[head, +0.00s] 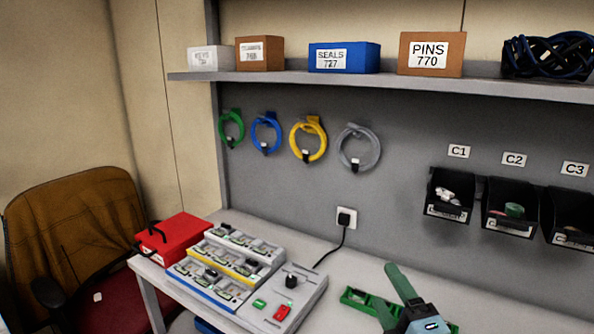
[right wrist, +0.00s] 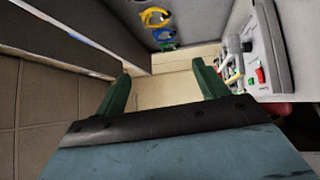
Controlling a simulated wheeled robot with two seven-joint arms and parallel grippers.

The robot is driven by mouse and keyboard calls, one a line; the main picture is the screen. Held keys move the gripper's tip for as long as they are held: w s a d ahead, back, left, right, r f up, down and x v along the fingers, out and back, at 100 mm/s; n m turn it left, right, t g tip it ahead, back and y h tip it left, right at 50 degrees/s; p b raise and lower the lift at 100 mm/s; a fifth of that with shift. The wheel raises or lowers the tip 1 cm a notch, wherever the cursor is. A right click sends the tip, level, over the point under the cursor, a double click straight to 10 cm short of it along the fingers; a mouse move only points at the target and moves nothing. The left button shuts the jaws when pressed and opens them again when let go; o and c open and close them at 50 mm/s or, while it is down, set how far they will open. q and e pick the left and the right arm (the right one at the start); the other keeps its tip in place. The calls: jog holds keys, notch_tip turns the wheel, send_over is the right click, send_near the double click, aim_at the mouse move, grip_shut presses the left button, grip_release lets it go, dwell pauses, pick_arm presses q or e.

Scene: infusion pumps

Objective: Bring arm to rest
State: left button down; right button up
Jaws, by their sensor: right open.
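My right gripper (head: 386,287) is at the bottom right of the head view, in front of the worktop, with its green fingers pointing up the picture. In the right wrist view, the same gripper (right wrist: 161,72) has its two green fingers well apart with nothing between them. Only the end of the right arm shows at the lower edge of the head view. My left gripper is not in view.
A green slotted piece (head: 357,298) shows behind the right gripper. The pump unit with modules (head: 310,292) and a red case (head: 172,240) stand to its left. Black bins (head: 447,211) hang at right under a shelf (head: 380,84). A chair (head: 75,225) is at left.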

jog(key=s+d+f+m+g+h, duration=0.4)
jog(key=d+f+m, duration=0.1)
jog(key=f+m, duration=0.4)
jog(key=s+d+f+m+g, duration=0.1)
jog(key=s+f+m+g, duration=0.5)
jog(key=s, duration=0.4)
jog(key=s+d+f+m+g, duration=0.1)
jog(key=s+f+m+g, duration=0.2)
jog(key=s+f+g, duration=0.6)
jog(key=s+f+t+b, duration=0.2)
jog(key=s+f+b, duration=0.1)
jog(key=f, duration=2.2)
jog(key=s+d+f+g+b, duration=0.1)
jog(key=s+d+f+b, duration=0.1)
jog(key=s+f, duration=1.4)
jog(key=shift+s+d+f, duration=0.35)
jog(key=shift+f, duration=0.55)
